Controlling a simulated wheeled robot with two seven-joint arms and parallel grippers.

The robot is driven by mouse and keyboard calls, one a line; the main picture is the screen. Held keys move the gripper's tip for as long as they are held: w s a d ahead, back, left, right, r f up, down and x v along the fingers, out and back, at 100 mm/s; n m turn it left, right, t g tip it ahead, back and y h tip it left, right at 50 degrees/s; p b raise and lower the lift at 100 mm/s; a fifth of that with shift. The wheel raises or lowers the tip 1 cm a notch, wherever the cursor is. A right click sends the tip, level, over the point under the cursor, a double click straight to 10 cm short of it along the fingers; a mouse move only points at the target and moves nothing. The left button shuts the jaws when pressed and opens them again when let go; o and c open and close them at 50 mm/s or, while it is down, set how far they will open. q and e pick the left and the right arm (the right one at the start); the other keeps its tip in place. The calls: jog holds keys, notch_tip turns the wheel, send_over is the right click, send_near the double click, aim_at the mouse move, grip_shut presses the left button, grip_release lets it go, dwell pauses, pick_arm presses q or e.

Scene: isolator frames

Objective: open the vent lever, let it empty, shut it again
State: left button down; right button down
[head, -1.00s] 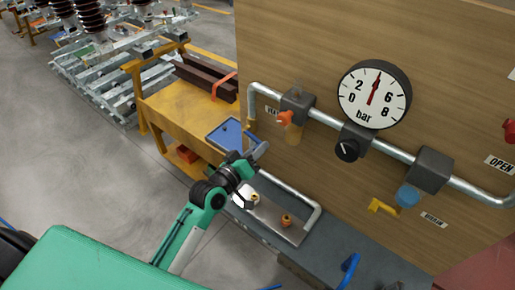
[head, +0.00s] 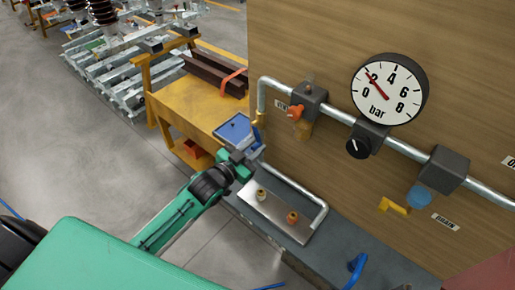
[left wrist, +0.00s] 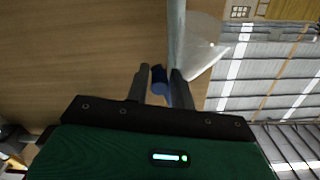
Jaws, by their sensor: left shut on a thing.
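A blue lever (head: 258,138) sits at the left end of the silver pipe, beside a brass valve body (head: 259,119); I take it for the vent lever. My left gripper (head: 247,147) reaches it from below left and is shut on it. In the left wrist view the blue part (left wrist: 158,80) shows between the two dark fingers (left wrist: 155,88), with the pipe (left wrist: 176,45) behind. The round gauge (head: 390,88) has its red needle near 2 bar. My right gripper is not in view.
An orange-handled valve (head: 296,112), a black knob (head: 358,146) and a yellow lever (head: 393,206) sit along the wooden panel (head: 330,45). A yellow cart (head: 190,98) stands behind my left arm.

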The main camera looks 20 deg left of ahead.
pick_arm(q)
jog(key=shift+w+a+r+m, duration=0.15)
jog(key=shift+a+m, duration=0.2)
jog(key=shift+m, duration=0.4)
jog(key=shift+w+a+m, duration=0.15)
jog(key=shift+a+m, duration=0.15)
jog(key=shift+m, duration=0.4)
jog(key=shift+w+a+r+m, duration=0.15)
jog(key=shift+a+m, duration=0.2)
jog(key=shift+m, duration=0.4)
jog(key=shift+f, duration=0.1)
jog(key=c, duration=1.4)
grip_release()
jog(key=shift+o, duration=0.2)
jog(key=shift+f, duration=0.1)
jog(key=shift+f, duration=0.1)
jog(key=b+v, duration=0.4)
jog(key=v, duration=0.9)
jog(key=shift+s, duration=0.4)
